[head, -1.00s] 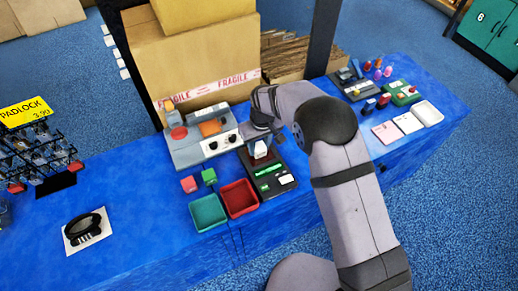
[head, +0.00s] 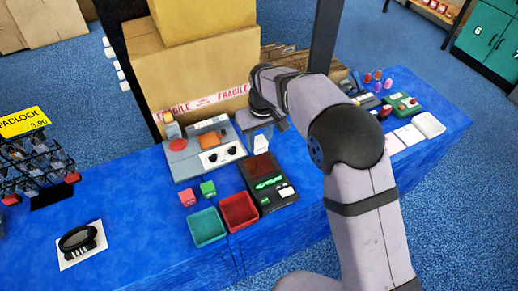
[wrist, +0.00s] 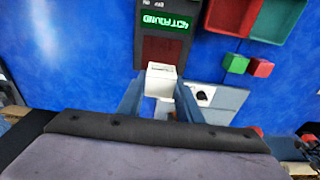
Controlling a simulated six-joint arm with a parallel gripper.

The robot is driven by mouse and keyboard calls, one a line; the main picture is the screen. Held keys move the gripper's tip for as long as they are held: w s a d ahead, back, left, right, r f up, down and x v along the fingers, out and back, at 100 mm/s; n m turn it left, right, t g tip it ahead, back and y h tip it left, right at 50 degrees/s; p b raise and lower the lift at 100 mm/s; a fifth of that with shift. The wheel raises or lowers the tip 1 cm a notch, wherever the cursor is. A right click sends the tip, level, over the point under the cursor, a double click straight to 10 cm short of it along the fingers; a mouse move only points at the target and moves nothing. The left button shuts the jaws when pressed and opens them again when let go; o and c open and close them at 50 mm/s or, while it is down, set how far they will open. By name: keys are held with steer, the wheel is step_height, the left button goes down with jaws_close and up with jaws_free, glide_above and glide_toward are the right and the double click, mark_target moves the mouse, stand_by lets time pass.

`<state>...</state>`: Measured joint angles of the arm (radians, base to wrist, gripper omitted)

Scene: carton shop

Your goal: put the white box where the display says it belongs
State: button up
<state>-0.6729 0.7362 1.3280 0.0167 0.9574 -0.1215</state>
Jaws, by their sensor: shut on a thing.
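My gripper (head: 262,132) is shut on the white box (head: 262,144), which appears just beyond the dark device with the display, apparently above the table. In the wrist view the white box (wrist: 161,71) is between the two fingers (wrist: 160,92). The black device (head: 282,196) has a dark red plate (head: 262,166) and a lit green display (head: 269,183). The display also shows in the wrist view (wrist: 166,21), upside down; I cannot read its word surely. A teal tray (head: 207,227) and a red tray (head: 239,212) stand left of the device; both look empty.
A pink-red cube (head: 187,197) and a green cube (head: 208,189) lie behind the trays. A grey panel machine (head: 183,160) stands behind them. Large cartons (head: 200,70) are at the back. White and pink cards and a white tray (head: 429,125) are at the right.

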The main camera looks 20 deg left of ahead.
steer(key=shift+r, duration=0.35)
steer(key=shift+s+a+r, duration=0.1)
steer(key=shift+s+a, duration=0.25)
steer(key=shift+a, duration=0.1)
steer(key=s+a+r+n, duration=0.1)
steer(key=s+a+r, duration=0.2)
steer(key=a+r, duration=0.1)
steer(key=m, duration=0.1)
glide_above(239, 213)
steer(key=shift+f, duration=3.25)
steer(key=shift+s+d+f+p, duration=0.1)
steer(key=shift+f+p, duration=0.1)
steer(key=shift+f, duration=2.3)
steer(key=shift+s+f+p, duration=0.1)
steer(key=shift+f+p, duration=0.05)
steer(key=shift+f, duration=2.3)
steer(key=shift+f, duration=0.15)
